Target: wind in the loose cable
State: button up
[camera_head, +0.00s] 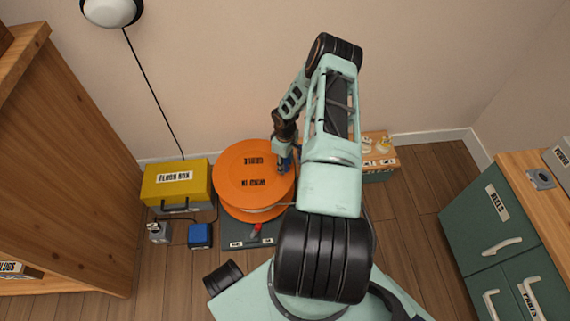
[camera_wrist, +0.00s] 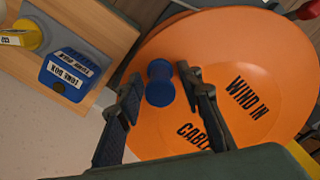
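A large orange cable reel (camera_head: 236,187) lies face up on the floor by the back wall, lettered "WIND IN". Its face fills much of the wrist view (camera_wrist: 270,65). A blue knob (camera_wrist: 160,83) stands up from the face near its edge. My gripper (camera_wrist: 160,78) is open, with one finger on each side of the knob and a small gap visible on both sides. In the head view my gripper (camera_head: 284,158) reaches down over the reel's right part. A thin pale cable (camera_head: 275,205) shows at the reel's front edge; my arm hides where it leads.
A yellow-lidded box (camera_head: 176,182) stands left of the reel, with a blue box (camera_head: 200,235) in front. A red piece (camera_head: 256,230) sits on the dark base plate. A low wooden-topped unit (camera_head: 378,150) stands right. Green cabinets (camera_head: 490,225) are far right.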

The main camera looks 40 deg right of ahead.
notch_tip(320, 180, up, 12)
dwell(0.7)
dwell(0.4)
jog(key=shift+s, duration=0.1)
